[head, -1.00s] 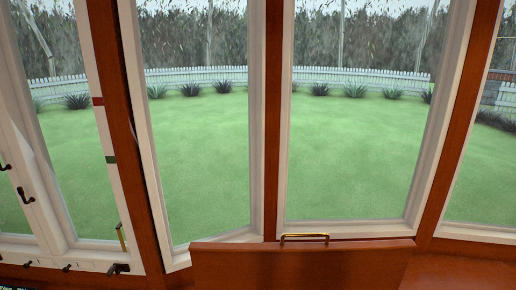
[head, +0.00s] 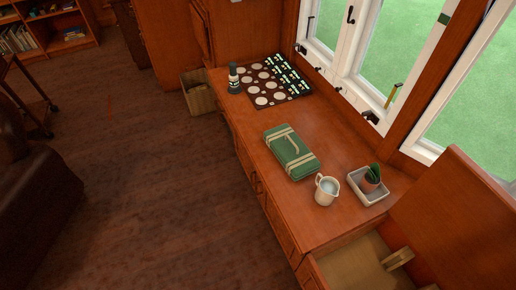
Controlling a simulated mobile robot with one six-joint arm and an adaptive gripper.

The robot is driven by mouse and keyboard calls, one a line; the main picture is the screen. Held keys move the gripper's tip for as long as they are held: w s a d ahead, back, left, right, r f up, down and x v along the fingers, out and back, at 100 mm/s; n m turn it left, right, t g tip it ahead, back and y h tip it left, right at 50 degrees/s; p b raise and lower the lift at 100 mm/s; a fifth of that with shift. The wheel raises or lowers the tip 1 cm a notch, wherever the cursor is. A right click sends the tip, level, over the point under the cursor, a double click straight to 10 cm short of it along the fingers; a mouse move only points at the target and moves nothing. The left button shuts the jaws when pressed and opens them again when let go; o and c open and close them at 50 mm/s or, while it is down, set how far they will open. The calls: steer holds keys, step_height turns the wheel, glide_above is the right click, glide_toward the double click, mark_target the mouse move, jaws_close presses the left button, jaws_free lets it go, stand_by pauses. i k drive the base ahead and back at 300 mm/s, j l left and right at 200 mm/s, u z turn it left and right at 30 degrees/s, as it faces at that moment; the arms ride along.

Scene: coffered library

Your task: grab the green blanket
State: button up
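The green blanket (head: 290,152) lies on the wooden counter under the windows. It is a folded or rolled bundle with pale straps across it and a carry handle on top. A white pitcher (head: 326,190) stands just to its lower right. My gripper is not in the head view, so I cannot see what it holds.
A grey tray (head: 355,197) with a small potted cactus (head: 372,174) sits right of the pitcher. A dark board with pale discs (head: 262,100) and a dark bottle (head: 234,80) are at the counter's far end. An open drawer (head: 352,262) juts out at the bottom. The floor (head: 150,190) left is clear.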

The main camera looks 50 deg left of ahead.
mark_target(298, 160)
steer(key=u, duration=1.55)
steer(key=i+j+z, duration=0.3)
steer(key=i+j, duration=0.2)
steer(key=i+j+z, duration=0.25)
steer(key=i+j, duration=0.2)
steer(key=j, duration=0.25)
steer(key=i+j+z, duration=0.15)
steer(key=j, duration=0.2)
steer(key=i+j+z, duration=0.3)
steer(key=j, duration=0.5)
steer(key=i, duration=0.1)
